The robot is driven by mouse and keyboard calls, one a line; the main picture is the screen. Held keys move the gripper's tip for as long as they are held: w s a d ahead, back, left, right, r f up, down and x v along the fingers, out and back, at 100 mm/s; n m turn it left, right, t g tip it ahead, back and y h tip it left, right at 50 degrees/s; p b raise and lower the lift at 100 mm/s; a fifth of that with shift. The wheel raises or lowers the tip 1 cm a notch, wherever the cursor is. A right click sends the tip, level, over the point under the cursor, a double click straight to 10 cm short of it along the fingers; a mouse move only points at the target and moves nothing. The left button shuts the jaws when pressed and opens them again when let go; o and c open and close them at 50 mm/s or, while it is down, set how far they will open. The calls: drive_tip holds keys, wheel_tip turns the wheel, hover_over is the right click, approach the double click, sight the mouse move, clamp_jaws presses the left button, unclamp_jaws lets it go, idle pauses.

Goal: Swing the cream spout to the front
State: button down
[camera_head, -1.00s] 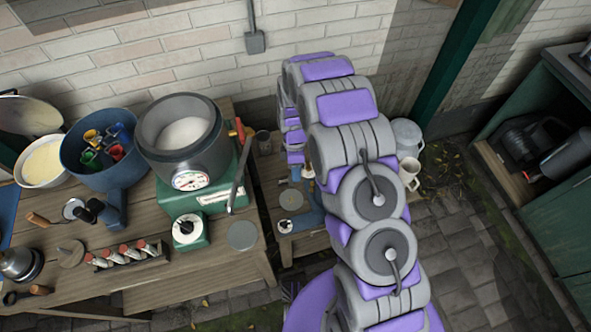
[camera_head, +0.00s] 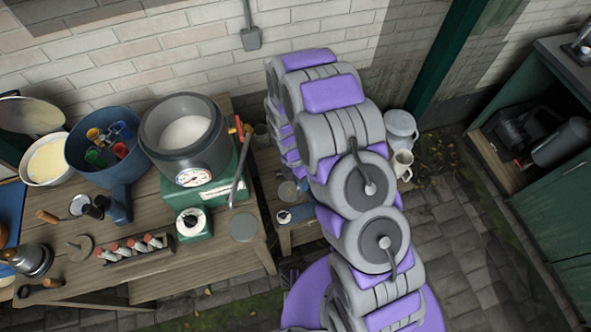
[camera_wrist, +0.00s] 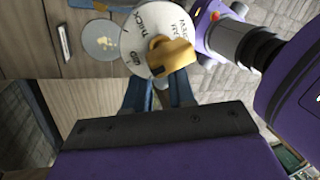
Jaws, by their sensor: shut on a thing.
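In the wrist view, a pale round dial (camera_wrist: 138,50) carries dark lettering around its rim, with THICK and THIN partly readable. A brass-coloured cream spout (camera_wrist: 172,57) sits over the dial and points toward the lower right. My gripper (camera_wrist: 156,84) has its two blue fingers at the spout's near side, shut on it; the contact itself is partly hidden behind the spout. In the head view my purple and grey arm covers most of this area, and I cannot clearly make out the dial or spout there.
A green-based machine with a grey bowl (camera_head: 183,160) stands on the wooden bench (camera_head: 150,285), left of my arm. A grey lever (camera_head: 239,170) rises at its right. A blue pot (camera_head: 78,165) and a white bowl (camera_head: 45,177) stand further left. Paving lies open at right.

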drive_tip(key=s+d+n+p, duration=0.2)
drive_tip(key=d+n+p, duration=0.1)
drive_tip(key=shift+s+r+n+t+h, duration=0.1)
drive_tip(key=shift+s+n+t+h, duration=0.3)
idle(0.4)
drive_tip(key=c, duration=1)
unclamp_jaws()
drive_tip(key=shift+d, duration=0.1)
drive_tip(key=p+v, duration=0.2)
drive_tip(key=v, duration=1.5)
